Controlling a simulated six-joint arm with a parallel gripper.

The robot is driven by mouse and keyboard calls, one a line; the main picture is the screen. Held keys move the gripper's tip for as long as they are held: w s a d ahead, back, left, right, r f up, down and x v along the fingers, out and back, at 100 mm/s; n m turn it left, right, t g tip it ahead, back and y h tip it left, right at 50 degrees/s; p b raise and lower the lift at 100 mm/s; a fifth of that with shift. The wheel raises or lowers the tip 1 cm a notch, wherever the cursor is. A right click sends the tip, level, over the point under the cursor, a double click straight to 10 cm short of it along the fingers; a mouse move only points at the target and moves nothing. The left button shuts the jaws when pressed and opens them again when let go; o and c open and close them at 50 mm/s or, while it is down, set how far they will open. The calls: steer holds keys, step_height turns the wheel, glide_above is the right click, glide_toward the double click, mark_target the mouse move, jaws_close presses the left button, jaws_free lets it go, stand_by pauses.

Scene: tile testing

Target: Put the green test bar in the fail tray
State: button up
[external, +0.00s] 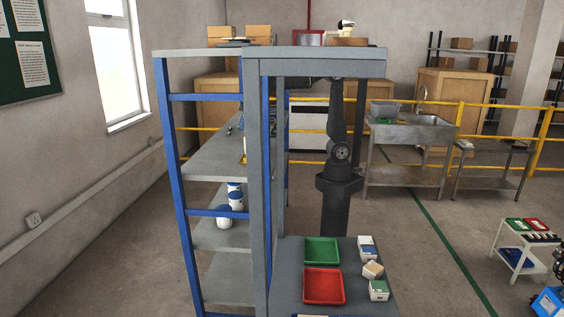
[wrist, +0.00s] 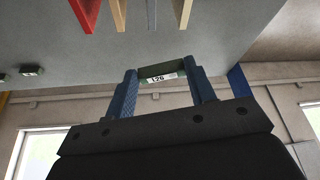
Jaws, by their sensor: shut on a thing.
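My gripper (wrist: 160,73) has its two blue fingers closed on the ends of a dark green bar (wrist: 158,69) in the wrist view. The bar carries a white label that appears to read L26. In the external view, my arm stands behind the shelving frame, and its gripper end and the bar are hidden by the frame. A red tray (external: 323,287) and a green tray (external: 321,251) lie on the low grey bench at the front. Both look empty, and I cannot read which is marked fail.
The tall grey and blue rack (external: 261,180) stands close to my arm. Small boxes (external: 372,270) sit right of the trays. In the wrist view, a red bar (wrist: 88,12) and other bars show at the top edge, and small dark labelled pieces (wrist: 30,70) lie at the left.

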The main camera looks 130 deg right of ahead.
steer(key=s+a+r+n+y, duration=0.1)
steer(key=s+a+n, duration=0.2)
steer(key=a, duration=1.3)
steer(key=s+a+r+n+y, duration=0.1)
steer(key=s+a+n, duration=0.2)
steer(key=a, duration=1.4)
steer(key=n+y, duration=0.3)
steer(key=n, duration=0.6)
glide_above(323, 283)
steer(key=s+d, duration=0.1)
steer(key=shift+g, duration=0.4)
step_height(323, 283, down, 41)
steer(key=shift+d+f, duration=0.1)
steer(key=shift+f, duration=1.95)
